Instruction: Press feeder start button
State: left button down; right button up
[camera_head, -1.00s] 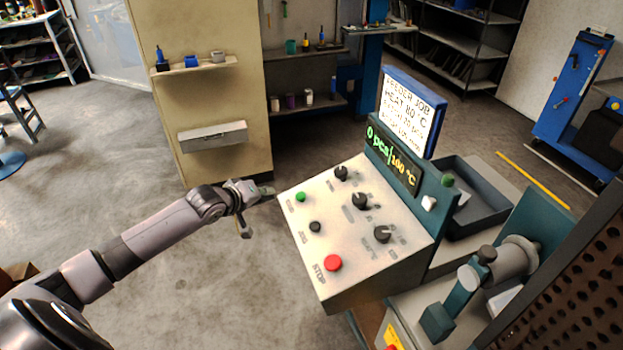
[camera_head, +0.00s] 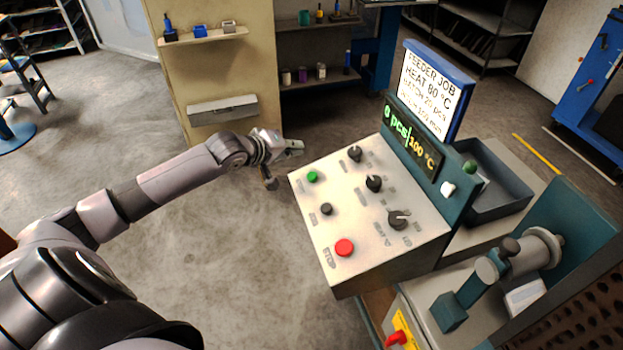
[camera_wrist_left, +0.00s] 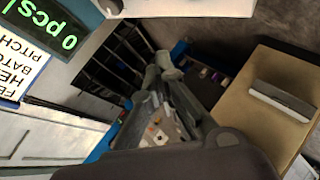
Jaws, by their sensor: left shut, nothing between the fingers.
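The feeder control panel (camera_head: 345,225) has a light sloping top with a green button (camera_head: 312,177) at its far left corner. A small black button (camera_head: 326,209) and a red STOP button (camera_head: 344,247) lie nearer. Several black knobs (camera_head: 374,183) stand to the right. My left gripper (camera_head: 298,147) is shut and empty, just beyond the panel's far left edge, apart from the green button. In the left wrist view the shut fingers (camera_wrist_left: 165,72) point away, with the panel's display (camera_wrist_left: 62,38) at upper left. My right gripper is not in view.
A job sign (camera_head: 430,88) reads heat 80 °C, while the display (camera_head: 412,140) reads 0 pcs and 100 °C. A dark tray (camera_head: 490,205) and teal machine parts (camera_head: 450,312) are to the right. A beige cabinet (camera_head: 215,75) stands behind.

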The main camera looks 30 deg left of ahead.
aim_at(312, 178)
pick_arm(q)
jog(key=f+b, duration=0.3)
jog(key=w+d+f+b, duration=0.1)
jog(key=b, duration=0.1)
jog(key=shift+f, duration=0.35)
jog(key=shift+w+f, duration=0.1)
jog(key=shift+f, duration=0.2)
jog(key=shift+w+d+f+b, duration=0.15)
jog(key=shift+f+b, duration=0.05)
jog(key=shift+f, duration=0.25)
jog(key=shift+w+d+f+b, duration=0.1)
jog(key=shift+f+b, duration=0.1)
jog(key=shift+f, duration=0.2)
jog(key=shift+f, duration=0.15)
jog(key=shift+w+d+f, duration=0.1)
jog(key=shift+f, duration=0.2)
